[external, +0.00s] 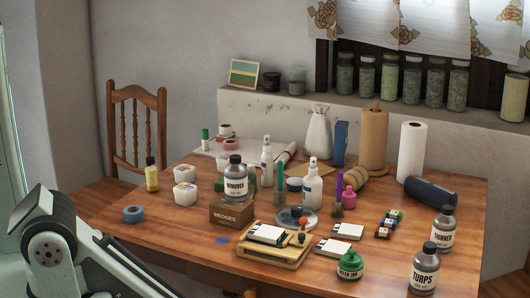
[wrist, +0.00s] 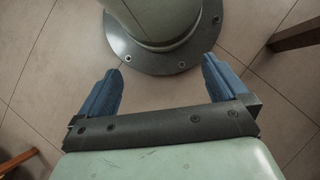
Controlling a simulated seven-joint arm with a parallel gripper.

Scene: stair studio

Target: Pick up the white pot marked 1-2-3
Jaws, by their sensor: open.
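The gripper itself is not visible in the external view.
A yellow bottle (external: 151,175) and blue tape roll (external: 133,214) flank the pots on the left. The REMOVER bottle (external: 236,184) stands on a WEDGES box (external: 231,214) to the right. Several bottles crowd the table's right side. A chair (external: 136,128) stands behind.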

